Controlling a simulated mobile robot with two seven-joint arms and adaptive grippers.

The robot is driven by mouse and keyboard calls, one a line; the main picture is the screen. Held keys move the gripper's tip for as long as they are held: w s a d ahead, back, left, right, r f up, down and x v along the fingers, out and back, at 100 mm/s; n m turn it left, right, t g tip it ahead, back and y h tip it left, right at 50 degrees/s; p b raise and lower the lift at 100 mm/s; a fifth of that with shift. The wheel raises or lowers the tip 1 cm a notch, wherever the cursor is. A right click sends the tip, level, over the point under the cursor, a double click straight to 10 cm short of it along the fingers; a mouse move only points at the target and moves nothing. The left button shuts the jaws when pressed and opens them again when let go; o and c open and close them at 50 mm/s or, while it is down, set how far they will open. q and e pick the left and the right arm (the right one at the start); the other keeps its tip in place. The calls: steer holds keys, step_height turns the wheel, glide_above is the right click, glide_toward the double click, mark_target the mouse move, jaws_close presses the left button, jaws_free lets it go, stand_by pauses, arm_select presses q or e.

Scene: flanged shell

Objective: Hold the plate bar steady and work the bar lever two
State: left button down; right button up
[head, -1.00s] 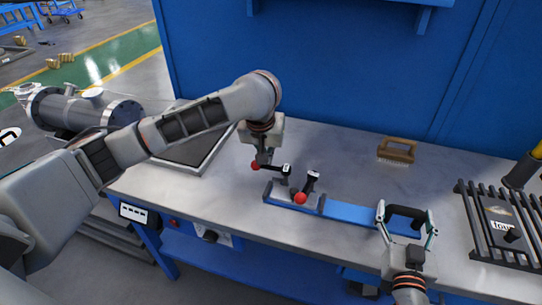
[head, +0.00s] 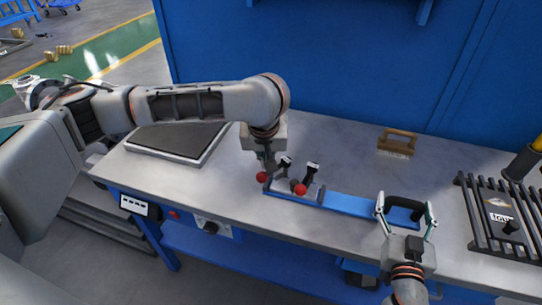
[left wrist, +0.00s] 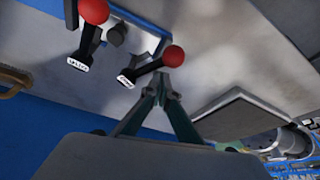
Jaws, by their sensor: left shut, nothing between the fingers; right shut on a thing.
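The blue plate bar (head: 352,208) lies along the bench, with a black handle (head: 405,205) at its right end. My right gripper (head: 407,212) is shut on that handle. At the bar's left end stand two dark levers with red knobs and white labels: a left lever (head: 277,168) and a right lever (head: 307,178). The labels are too small to read surely. My left gripper (head: 267,166) is shut and empty at the left lever. In the left wrist view its closed fingertips (left wrist: 163,80) are right beside, perhaps touching, one lever's red knob (left wrist: 173,56).
A dark-topped tray (head: 178,140) lies on the bench at the left. A wooden brush (head: 397,143) stands behind the bar. A slatted black rack (head: 500,215) is at the right. The blue wall panel (head: 330,60) closes off the back. The bench between tray and bar is clear.

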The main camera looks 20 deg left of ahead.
arm_select(q)
steer(key=shift+s+d, duration=0.75)
steer(key=shift+d, duration=0.25)
steer(key=shift+s+d, duration=0.1)
steer(key=shift+d, duration=0.05)
steer(key=shift+s+d, duration=0.2)
steer(key=shift+d, duration=0.1)
arm_select(e)
steer(key=shift+a, duration=0.15)
arm_select(q)
step_height(320, 180, up, 10)
steer(key=a, duration=0.1)
steer(key=shift+w+a+r, duration=0.15)
steer(key=shift+w, duration=0.15)
arm_select(e)
steer(key=shift+d, duration=0.2)
steer(key=o, duration=2.1)
steer(key=shift+c, duration=0.2)
